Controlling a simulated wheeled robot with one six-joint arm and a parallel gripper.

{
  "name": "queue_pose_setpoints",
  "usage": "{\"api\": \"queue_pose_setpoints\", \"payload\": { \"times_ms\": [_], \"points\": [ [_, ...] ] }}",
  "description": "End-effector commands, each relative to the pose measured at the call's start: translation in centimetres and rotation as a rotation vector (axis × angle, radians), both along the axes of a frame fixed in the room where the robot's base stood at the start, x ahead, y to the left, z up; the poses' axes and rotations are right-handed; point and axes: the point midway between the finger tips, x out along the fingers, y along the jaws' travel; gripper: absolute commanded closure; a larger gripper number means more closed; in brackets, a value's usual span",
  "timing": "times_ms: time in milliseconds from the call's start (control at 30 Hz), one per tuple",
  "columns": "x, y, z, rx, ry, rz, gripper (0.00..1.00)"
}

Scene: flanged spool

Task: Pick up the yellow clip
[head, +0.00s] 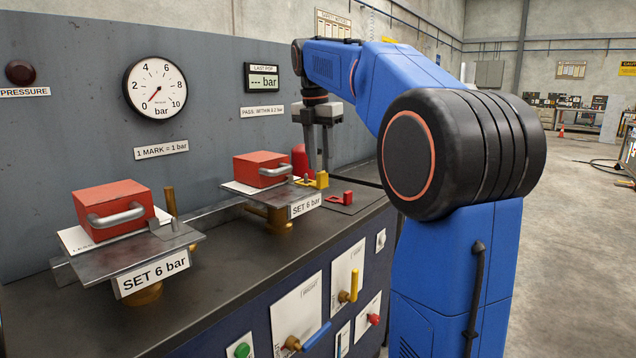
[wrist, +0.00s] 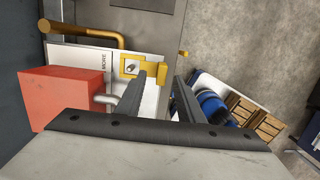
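The yellow clip (head: 322,180) sits at the right end of the right-hand test station, by its metal plate. In the wrist view the clip (wrist: 129,59) is a flat yellow piece around a small metal pin, with a tab pointing right. My gripper (head: 319,170) points down just above the clip. In the wrist view the gripper (wrist: 160,78) has a clear gap between its two dark fingers. The clip's tab shows in that gap, and the left finger hides part of the clip. I cannot tell whether a finger touches it.
A red block with a grey handle (head: 262,168) sits left of the clip, close to my fingers. A red clip (head: 340,198) lies on the bench to the right. Another red block (head: 113,209) stands on the left station. A gauge (head: 155,87) hangs on the back panel.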

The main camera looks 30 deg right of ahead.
Motion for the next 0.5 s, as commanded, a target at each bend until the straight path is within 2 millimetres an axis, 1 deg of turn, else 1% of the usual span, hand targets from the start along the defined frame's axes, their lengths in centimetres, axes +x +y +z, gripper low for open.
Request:
{"api": "queue_pose_setpoints", "payload": {
  "times_ms": [100,200,333,500],
  "points": [
    [-0.2,-0.5,-1.7,0.001,0.003,0.000,0.66],
    [-0.1,-0.7,-2.9,0.000,0.002,0.000,0.66],
    [0.0,-0.8,-3.7,0.000,0.002,0.000,0.66],
    [0.0,-0.8,-3.9,0.001,0.001,0.000,0.66]
  ]
}}
